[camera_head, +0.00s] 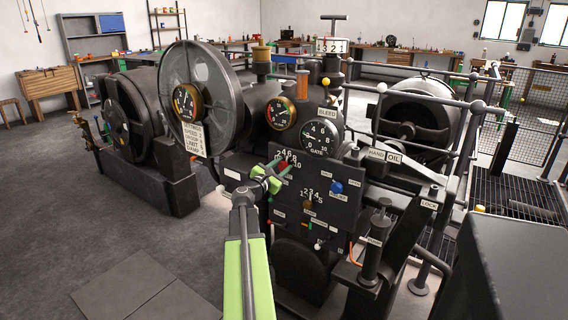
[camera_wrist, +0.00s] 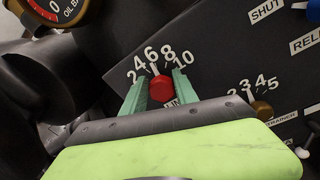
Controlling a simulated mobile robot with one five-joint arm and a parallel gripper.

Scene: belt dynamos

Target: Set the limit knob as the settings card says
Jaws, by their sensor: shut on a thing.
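The red limit knob (camera_head: 282,167) sits on the dark panel (camera_head: 340,215) below the gate gauge. My gripper (camera_head: 268,179) reaches it from the front. In the wrist view its green fingers (camera_wrist: 160,92) are shut on the sides of the red knob (camera_wrist: 161,90). A scale of 2, 4, 6, 8, 10 arcs around the knob, and a white mark on it appears to point near 6. The label under the knob is mostly hidden. The settings card (camera_head: 192,139) hangs below the left gauge; its lines are too small to read surely.
A brass knob (camera_head: 308,204) with its own scale is at lower right of the red one, also in the wrist view (camera_wrist: 262,110). A blue knob (camera_head: 336,187) is farther right. A hand pump lever (camera_head: 375,240) and rails stand at right. The floor at left is clear.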

